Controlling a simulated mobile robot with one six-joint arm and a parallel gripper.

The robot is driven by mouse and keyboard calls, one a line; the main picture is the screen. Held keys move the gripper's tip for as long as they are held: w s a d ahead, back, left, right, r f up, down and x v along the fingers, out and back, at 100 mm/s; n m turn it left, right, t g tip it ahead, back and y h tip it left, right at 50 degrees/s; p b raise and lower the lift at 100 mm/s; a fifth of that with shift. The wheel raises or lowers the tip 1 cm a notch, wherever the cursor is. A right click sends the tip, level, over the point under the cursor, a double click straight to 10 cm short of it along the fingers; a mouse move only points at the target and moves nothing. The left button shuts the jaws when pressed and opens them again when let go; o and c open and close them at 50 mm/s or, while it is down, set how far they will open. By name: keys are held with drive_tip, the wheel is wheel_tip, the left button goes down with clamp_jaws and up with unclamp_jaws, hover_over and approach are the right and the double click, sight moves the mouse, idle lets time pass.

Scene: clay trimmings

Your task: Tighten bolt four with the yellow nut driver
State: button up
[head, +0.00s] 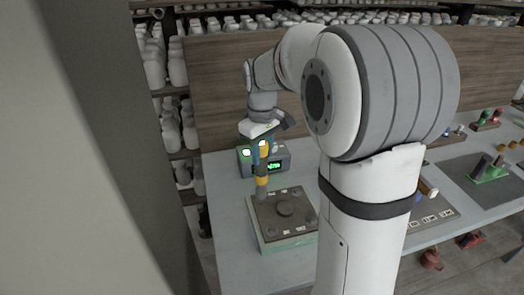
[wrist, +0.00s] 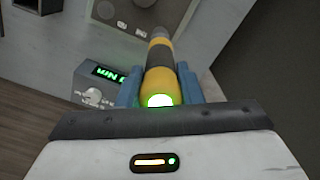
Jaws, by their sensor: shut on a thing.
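My gripper (head: 263,148) is shut on the yellow nut driver (head: 262,180), which has yellow and dark bands. In the head view the driver hangs upright with its lower end at the back left corner of a dark plate (head: 297,205) on a green base. I cannot tell whether its tip is seated on a bolt. A round knob sits mid-plate, with small bolts near the corners; their numbers are not readable. In the wrist view, the blue fingers (wrist: 158,88) hold the driver (wrist: 161,70), whose near end glows green.
A grey box with a green display (head: 275,165) stands just behind the plate; it also shows in the wrist view (wrist: 103,80). My arm hides part of the table. At right are a mat with labels (head: 430,214) and a green holder (head: 489,172). Shelves of white bottles stand behind.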

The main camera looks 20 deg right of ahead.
drive_tip(key=shift+f+b, duration=0.4)
drive_tip(key=shift+f, duration=0.2)
drive_tip(key=shift+s+f, duration=0.15)
drive_tip(key=shift+f, duration=0.4)
idle(3.3)
